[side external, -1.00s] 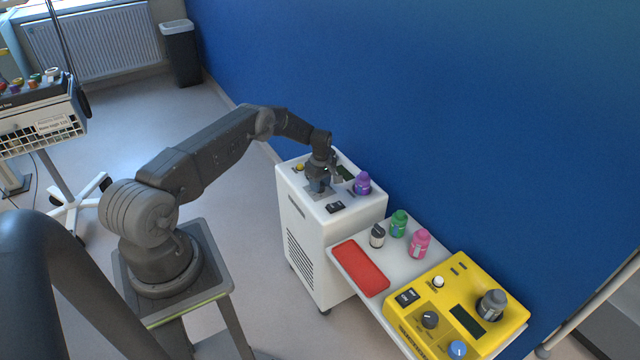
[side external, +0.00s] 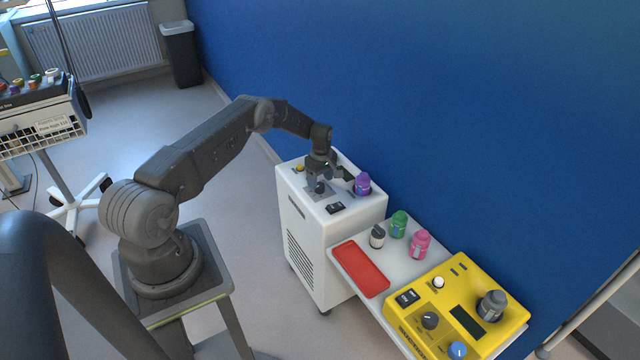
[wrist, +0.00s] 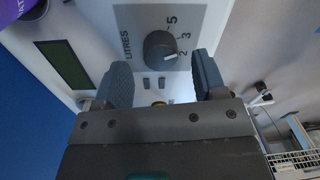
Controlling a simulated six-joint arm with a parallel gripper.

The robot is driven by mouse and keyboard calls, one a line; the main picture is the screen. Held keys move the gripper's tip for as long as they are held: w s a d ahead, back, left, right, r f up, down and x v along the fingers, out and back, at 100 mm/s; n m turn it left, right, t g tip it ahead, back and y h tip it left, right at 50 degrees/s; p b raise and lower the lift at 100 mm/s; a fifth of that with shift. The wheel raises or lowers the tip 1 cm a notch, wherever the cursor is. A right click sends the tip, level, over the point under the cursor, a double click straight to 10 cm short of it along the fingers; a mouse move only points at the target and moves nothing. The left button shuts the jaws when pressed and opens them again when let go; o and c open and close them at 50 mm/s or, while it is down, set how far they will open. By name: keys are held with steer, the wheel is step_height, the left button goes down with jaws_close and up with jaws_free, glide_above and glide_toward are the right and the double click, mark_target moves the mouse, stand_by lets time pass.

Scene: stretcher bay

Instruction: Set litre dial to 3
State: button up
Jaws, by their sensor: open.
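The litre dial (wrist: 159,50) is a dark round knob on a grey panel marked LITRES, with 2, 3 and 5 beside it. Its white pointer mark lies on the side of the numbers, close to the 2. The dial also shows in the side view (side external: 319,188) on top of the white unit (side external: 310,238). My gripper (wrist: 162,74) is open and empty, its two fingers apart. In the side view my gripper (side external: 325,174) hangs just above the dial, clear of it.
A purple bottle (side external: 362,184) stands on the unit close to my gripper. A dark display (wrist: 63,65) and small buttons lie near the dial. To the right are a red tray (side external: 361,268), several bottles and a yellow device (side external: 469,290). The blue wall is behind.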

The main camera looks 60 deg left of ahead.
step_height(320, 180, up, 12)
steer(key=shift+w+f, duration=0.25)
step_height(320, 180, up, 14)
steer(key=m+t, duration=0.1)
steer(key=m, duration=0.3)
glide_above(321, 184)
steer(key=w+d, duration=0.1)
steer(key=d, duration=0.7)
steer(key=s+d+r+m, duration=0.2)
steer(key=d+r+m, duration=0.1)
steer(key=d+r, duration=0.4)
steer(key=s+d+r+m+t, duration=0.2)
steer(key=s+d+r+m, duration=0.3)
steer(key=s+d+r, duration=0.45)
steer(key=s+d+m+t, duration=0.1)
steer(key=s+d+m, duration=0.3)
steer(key=s, duration=0.5)
steer(key=s+d+m+t, duration=0.2)
steer(key=s+d+m, duration=0.2)
steer(key=s, duration=0.6)
steer(key=shift+s+d+r, duration=0.15)
steer(key=shift+d+r, duration=0.15)
steer(key=shift+d, duration=0.7)
